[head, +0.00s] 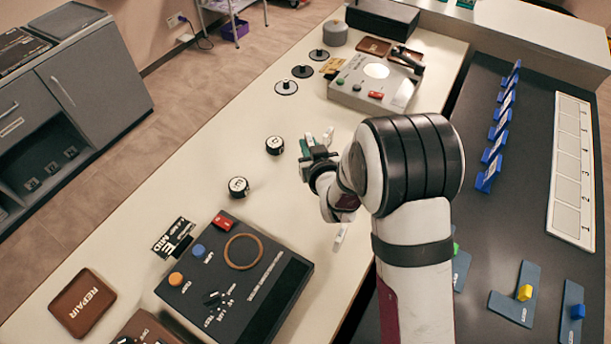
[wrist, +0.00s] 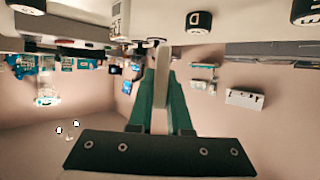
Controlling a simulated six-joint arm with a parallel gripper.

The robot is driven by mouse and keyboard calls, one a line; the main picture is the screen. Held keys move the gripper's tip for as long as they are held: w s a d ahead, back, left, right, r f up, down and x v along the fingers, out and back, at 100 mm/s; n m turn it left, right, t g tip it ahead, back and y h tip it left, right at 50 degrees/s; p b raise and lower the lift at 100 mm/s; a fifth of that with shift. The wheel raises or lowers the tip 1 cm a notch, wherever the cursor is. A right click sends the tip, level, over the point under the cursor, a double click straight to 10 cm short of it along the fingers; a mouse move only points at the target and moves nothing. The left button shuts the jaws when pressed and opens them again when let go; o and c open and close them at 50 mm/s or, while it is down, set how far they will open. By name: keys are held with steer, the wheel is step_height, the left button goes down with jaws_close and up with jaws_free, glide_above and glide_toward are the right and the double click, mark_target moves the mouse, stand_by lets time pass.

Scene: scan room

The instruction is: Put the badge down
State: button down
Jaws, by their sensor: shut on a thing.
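My gripper (head: 318,150) is over the middle of the cream counter (head: 205,270), with dark green fingers. In the wrist view my gripper (wrist: 160,100) is shut on a thin pale piece, which I take to be the badge (wrist: 160,75). It stands edge-on between the fingertips, so its face is hidden. In the head view only a small pale bit of the badge (head: 328,135) shows beside the fingers. I cannot tell whether it touches the counter.
Two black knobs with white tops (head: 275,145) (head: 238,186) stand left of my gripper. A dark control panel (head: 240,275) lies nearer, with a brown REPAIR tray (head: 82,303) at its left. A grey device (head: 375,80) stands farther back. Bare counter lies between.

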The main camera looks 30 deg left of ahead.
steer(key=f, duration=0.8)
steer(key=shift+s+a, duration=0.25)
steer(key=shift+a, duration=0.15)
steer(key=shift+f, duration=0.15)
steer(key=c, duration=0.9)
jaws_free()
steer(key=shift+o, duration=0.2)
